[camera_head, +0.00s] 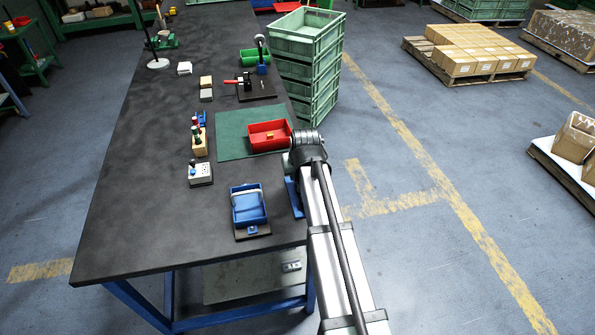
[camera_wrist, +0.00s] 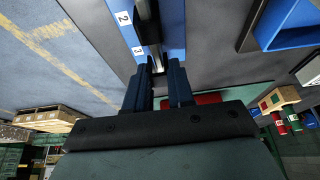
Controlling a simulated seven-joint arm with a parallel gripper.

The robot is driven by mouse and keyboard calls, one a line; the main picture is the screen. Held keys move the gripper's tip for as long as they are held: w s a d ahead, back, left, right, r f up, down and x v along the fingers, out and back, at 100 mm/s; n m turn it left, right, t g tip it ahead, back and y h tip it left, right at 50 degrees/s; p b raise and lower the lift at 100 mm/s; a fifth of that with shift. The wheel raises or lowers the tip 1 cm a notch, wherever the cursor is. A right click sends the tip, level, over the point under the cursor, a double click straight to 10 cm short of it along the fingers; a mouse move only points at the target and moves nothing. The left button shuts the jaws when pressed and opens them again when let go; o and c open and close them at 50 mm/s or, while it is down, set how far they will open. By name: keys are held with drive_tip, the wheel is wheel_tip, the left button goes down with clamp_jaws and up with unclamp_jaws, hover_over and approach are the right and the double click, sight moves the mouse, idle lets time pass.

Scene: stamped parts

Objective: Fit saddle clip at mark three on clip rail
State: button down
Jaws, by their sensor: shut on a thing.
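The clip rail is a dark and grey bar (camera_wrist: 148,22) on a blue base (camera_wrist: 174,28) with white labels "2" and "3" beside it in the wrist view. In the head view a strip of its blue base (camera_head: 293,196) shows at the table's right edge, partly behind my arm. My gripper (camera_wrist: 160,70) is at the rail beside label "3", fingers either side of a small grey piece, the saddle clip (camera_wrist: 157,60). The clip is mostly hidden, and I cannot tell whether it touches or sits on the rail. In the head view my arm hides the fingertips.
A red tray (camera_head: 286,140) with a small orange piece stands on a green mat (camera_head: 231,147). A blue bin (camera_head: 236,215) stands left of the rail. A white socket box (camera_head: 200,174) and a wooden block (camera_head: 200,143) are farther left. Green crates (camera_head: 306,75) stand beyond the table edge.

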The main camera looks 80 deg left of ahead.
drive_tip(key=shift+f, duration=0.85)
drive_tip(key=c, duration=0.9)
unclamp_jaws()
drive_tip(key=v, duration=1.3)
drive_tip(key=shift+d+r, duration=0.1)
drive_tip(key=shift+r, duration=0.25)
